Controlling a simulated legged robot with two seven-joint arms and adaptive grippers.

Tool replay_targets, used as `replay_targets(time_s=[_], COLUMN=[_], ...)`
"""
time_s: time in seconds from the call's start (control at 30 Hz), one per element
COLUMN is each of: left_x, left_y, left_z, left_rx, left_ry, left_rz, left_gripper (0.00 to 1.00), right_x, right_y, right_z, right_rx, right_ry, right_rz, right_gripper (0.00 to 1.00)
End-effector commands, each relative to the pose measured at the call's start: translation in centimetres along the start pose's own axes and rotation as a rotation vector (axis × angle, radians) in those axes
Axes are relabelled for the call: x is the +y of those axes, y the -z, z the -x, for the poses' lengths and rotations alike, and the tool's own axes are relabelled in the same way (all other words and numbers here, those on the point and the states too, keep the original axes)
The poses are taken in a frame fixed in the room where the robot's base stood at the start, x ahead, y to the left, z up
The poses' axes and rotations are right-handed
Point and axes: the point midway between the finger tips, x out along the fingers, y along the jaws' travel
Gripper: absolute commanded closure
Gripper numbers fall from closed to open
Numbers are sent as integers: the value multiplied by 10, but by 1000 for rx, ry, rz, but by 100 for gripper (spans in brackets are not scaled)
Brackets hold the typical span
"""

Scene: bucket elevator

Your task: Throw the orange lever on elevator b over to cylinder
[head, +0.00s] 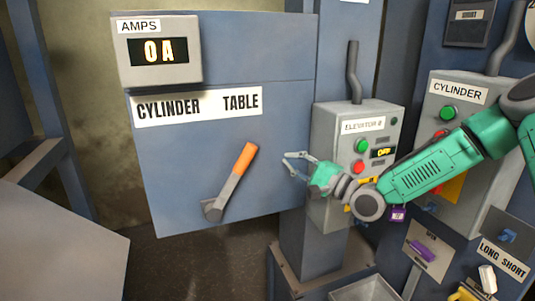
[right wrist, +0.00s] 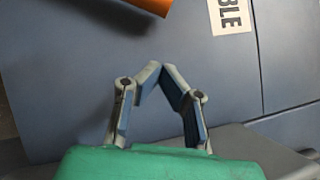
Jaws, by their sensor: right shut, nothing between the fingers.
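The lever (head: 228,186), grey with an orange grip (head: 245,158), is on the blue panel in the head view. It leans up and to the right, towards the TABLE end of the "CYLINDER TABLE" label (head: 197,106). My right gripper (head: 288,162) is to the right of the orange grip, apart from it, with its fingers pointing left. In the right wrist view the fingertips (right wrist: 161,76) meet with nothing between them. Part of the orange grip (right wrist: 152,5) shows at the top edge there. My left gripper is in neither view.
A grey control box (head: 337,135) labelled ELEVATOR, its last character unclear, stands right behind my right wrist. An amps display (head: 160,50) reads 0A. A CYLINDER box (head: 460,115) is partly behind my right arm. The panel left of the lever is clear.

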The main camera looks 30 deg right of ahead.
Motion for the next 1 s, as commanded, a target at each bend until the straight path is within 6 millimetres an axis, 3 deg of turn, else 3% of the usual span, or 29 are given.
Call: replay_targets(time_s=[0.13, 0.3, 1.0], left_x=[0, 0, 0], left_y=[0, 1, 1], left_z=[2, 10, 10], left_rx=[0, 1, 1], left_ry=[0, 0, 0], left_rz=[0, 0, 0], left_gripper=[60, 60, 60], right_x=[1, -1, -1], right_y=[-3, -25, -30], right_z=[-31, -47, -63], right_rx=[-4, -3, -2], right_ry=[-4, -3, -9], right_rz=[3, 1, 17], right_gripper=[100, 100, 100])
